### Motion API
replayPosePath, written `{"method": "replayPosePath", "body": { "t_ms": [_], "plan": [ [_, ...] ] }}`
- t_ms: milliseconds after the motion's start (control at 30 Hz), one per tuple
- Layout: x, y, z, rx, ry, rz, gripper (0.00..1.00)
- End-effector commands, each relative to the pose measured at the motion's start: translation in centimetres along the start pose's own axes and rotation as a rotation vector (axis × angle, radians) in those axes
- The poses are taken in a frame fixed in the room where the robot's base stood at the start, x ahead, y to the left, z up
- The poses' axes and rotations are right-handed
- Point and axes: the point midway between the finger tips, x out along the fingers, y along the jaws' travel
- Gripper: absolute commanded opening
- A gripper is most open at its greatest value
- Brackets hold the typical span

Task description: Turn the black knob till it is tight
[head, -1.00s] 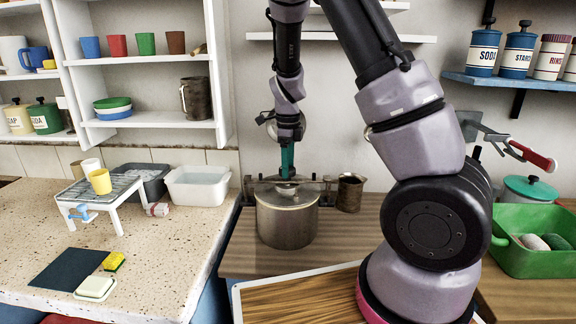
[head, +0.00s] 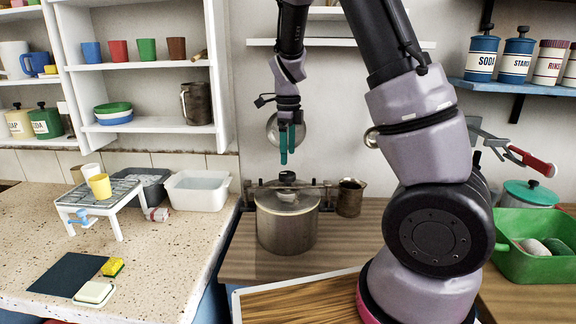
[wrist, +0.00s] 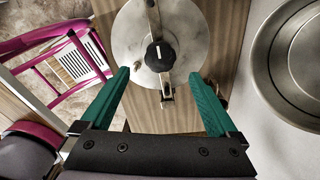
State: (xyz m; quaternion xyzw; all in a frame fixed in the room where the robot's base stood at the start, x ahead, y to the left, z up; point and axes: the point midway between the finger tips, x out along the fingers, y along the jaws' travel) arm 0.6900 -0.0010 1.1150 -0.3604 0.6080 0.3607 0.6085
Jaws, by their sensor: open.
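The black knob (head: 287,177) sits at the middle of a metal bar across the lid of a steel pot (head: 287,222). In the wrist view the knob (wrist: 160,56) is round and black with a white line on its top, and the bar (wrist: 153,18) runs over the pale lid (wrist: 130,38). My gripper (head: 288,150) has green fingers and hangs above the knob, clear of it. In the wrist view my gripper (wrist: 163,95) is open and empty, its fingers wide apart, with the knob seen between and beyond the tips.
A metal mug (head: 350,198) stands just right of the pot on the wooden counter. A round metal pan (head: 273,130) hangs on the wall behind my gripper. A white basin (head: 198,190) stands to the left, and a green tub (head: 535,258) to the far right.

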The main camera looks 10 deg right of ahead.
Motion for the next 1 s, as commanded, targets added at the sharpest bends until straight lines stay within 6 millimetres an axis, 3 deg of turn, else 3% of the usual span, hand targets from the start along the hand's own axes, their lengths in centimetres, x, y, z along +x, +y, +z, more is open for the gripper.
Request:
{"method": "replayPosePath", "body": {
  "t_ms": [100, 233, 733, 867, 1000],
  "plan": [
    [-2.2, 0.0, 0.1, -0.001, -0.003, -0.002, 0.95],
    [-3.7, 0.0, 0.0, 0.000, -0.001, 0.000, 0.95],
    [-4.7, 0.1, -0.3, -0.018, -0.014, 0.003, 0.95],
    [-6.6, 0.9, -1.7, -0.134, -0.084, 0.006, 0.95],
    [-10.3, 2.7, -4.2, -0.379, -0.203, -0.039, 0.95]
  ]
}}
